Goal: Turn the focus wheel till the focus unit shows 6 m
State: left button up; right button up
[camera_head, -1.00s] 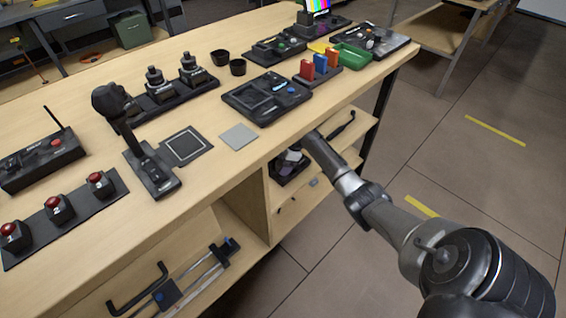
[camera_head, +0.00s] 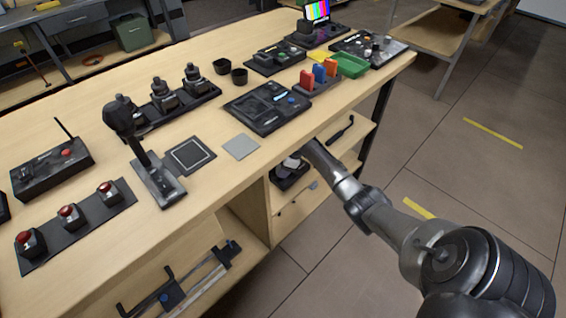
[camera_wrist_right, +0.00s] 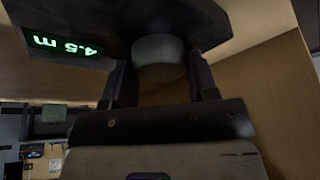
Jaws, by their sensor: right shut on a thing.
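In the right wrist view, the focus unit is a dark block (camera_wrist_right: 90,18) whose lit green display (camera_wrist_right: 66,47) reads 4.5 m, upside down in the picture. A pale grey round wheel (camera_wrist_right: 158,46) projects from the dark block beside the display. My right gripper (camera_wrist_right: 160,72) is shut on the wheel, with one dark finger on each side of it. In the head view, my right arm reaches to the bench's front edge, and its fingertips (camera_head: 308,146) are not clear there. My left gripper is not in view.
The wooden bench (camera_head: 70,115) carries red buttons (camera_head: 70,216), a black lever stand (camera_head: 158,180), a grey square pad (camera_head: 241,146), a black panel (camera_head: 262,108) and a green tray (camera_head: 352,65). Shelves below hold a rail device (camera_head: 190,280). The floor at right is open.

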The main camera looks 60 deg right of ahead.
jog(key=m+h+p, duration=0.1)
jog(key=m+p, duration=0.1)
jog(key=p, duration=0.1)
jog(key=shift+r+p, duration=0.2)
jog(key=shift+p, duration=0.15)
jog(key=shift+f+m+p, duration=0.1)
jog(key=shift+m+p, duration=0.55)
jog(key=shift+m, duration=0.15)
jog(key=shift+f, duration=0.1)
jog(key=shift+h, duration=0.3)
jog(key=o, duration=0.8)
jog(key=shift+s, duration=0.1)
jog(key=shift+c, duration=0.2)
jog(key=shift+o, duration=0.6)
jog(key=shift+t, duration=0.3)
